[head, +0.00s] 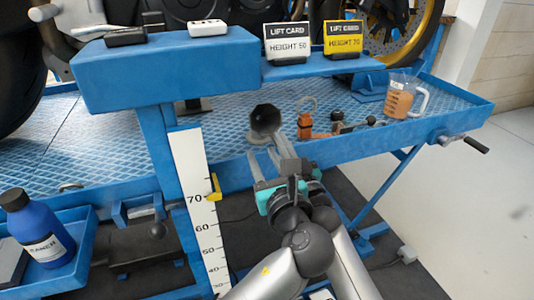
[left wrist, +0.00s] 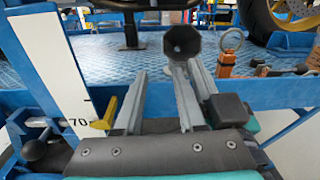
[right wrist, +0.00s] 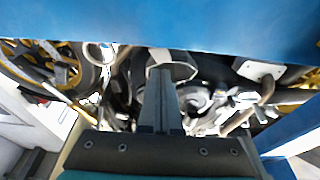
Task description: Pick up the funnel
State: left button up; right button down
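The dark funnel (head: 266,120) is over the near edge of the blue bench tray, its wide mouth tilted towards me; it also shows in the left wrist view (left wrist: 182,42). My right gripper (head: 274,143) reaches it from the near side, and its fingers look closed on the funnel's lower part. In the right wrist view the fingers (right wrist: 162,75) are close together, with the funnel's pale many-sided rim (right wrist: 184,70) at their tips. My left gripper (left wrist: 158,82) is open and empty just below and left of the right gripper. The exact contact is partly hidden.
An orange shackle (head: 305,122), dark metal parts and a measuring jug (head: 399,96) stand to the right. A blue raised beam (head: 165,70) and a height scale (head: 196,200) are left. A blue bottle (head: 38,228) stands lower left.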

aim_at(250, 121)
pick_arm(q)
jog(key=shift+w+d+r+m+t, duration=0.1)
jog(key=shift+d+r+m+t, duration=0.25)
jog(key=shift+r, duration=0.2)
jog(key=x, duration=1.2)
grip_shut()
jog(key=shift+f, duration=0.1)
dwell(1.2)
